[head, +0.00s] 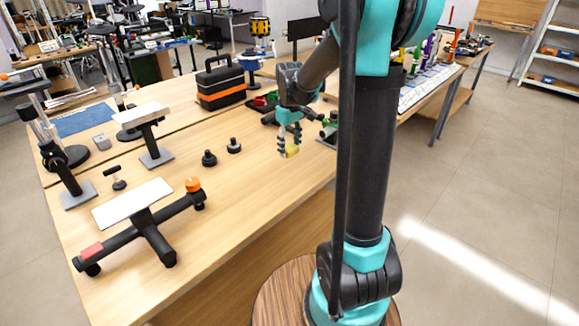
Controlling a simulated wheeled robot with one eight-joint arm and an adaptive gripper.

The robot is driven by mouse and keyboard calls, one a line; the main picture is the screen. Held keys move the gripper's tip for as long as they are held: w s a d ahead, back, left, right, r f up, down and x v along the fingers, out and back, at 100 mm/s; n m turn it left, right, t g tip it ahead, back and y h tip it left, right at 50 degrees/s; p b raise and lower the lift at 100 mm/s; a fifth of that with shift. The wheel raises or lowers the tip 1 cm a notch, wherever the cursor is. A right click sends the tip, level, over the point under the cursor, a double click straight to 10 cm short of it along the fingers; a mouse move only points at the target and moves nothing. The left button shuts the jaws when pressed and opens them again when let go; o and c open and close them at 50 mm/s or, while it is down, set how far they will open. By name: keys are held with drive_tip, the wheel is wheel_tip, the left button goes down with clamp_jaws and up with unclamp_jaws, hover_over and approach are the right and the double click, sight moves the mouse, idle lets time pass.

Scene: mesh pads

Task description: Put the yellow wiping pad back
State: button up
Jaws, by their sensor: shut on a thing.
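My gripper (289,142) is small in the head view, pointing down over the right part of the wooden table. It is shut on the yellow wiping pad (291,152), which shows as a small yellow piece at the fingertips. The fingers hide part of the pad. I cannot tell whether the pad touches the table or is a little above it.
Two black knobs (221,152) stand left of my gripper. A black toolbox with an orange band (221,97) is behind them. A black frame with a white plate (133,203) is at front left. Bare tabletop (248,190) lies in front of my gripper.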

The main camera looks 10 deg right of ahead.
sight(290, 147)
wheel_tip(290, 147, down, 8)
drive_tip(key=shift+f, duration=0.25)
idle(0.4)
drive_tip(key=o, duration=1)
drive_tip(key=shift+f, duration=0.1)
wheel_tip(290, 147, up, 12)
drive_tip(key=shift+r, duration=0.1)
drive_tip(key=s+d+f+m+t, duration=0.2)
drive_tip(key=s+f, duration=0.3)
drive_tip(key=s, duration=0.6)
drive_tip(key=s+d+f+m+t, duration=0.2)
drive_tip(key=s+f+m, duration=0.3)
drive_tip(key=s, duration=0.6)
drive_tip(key=shift+f, duration=0.4)
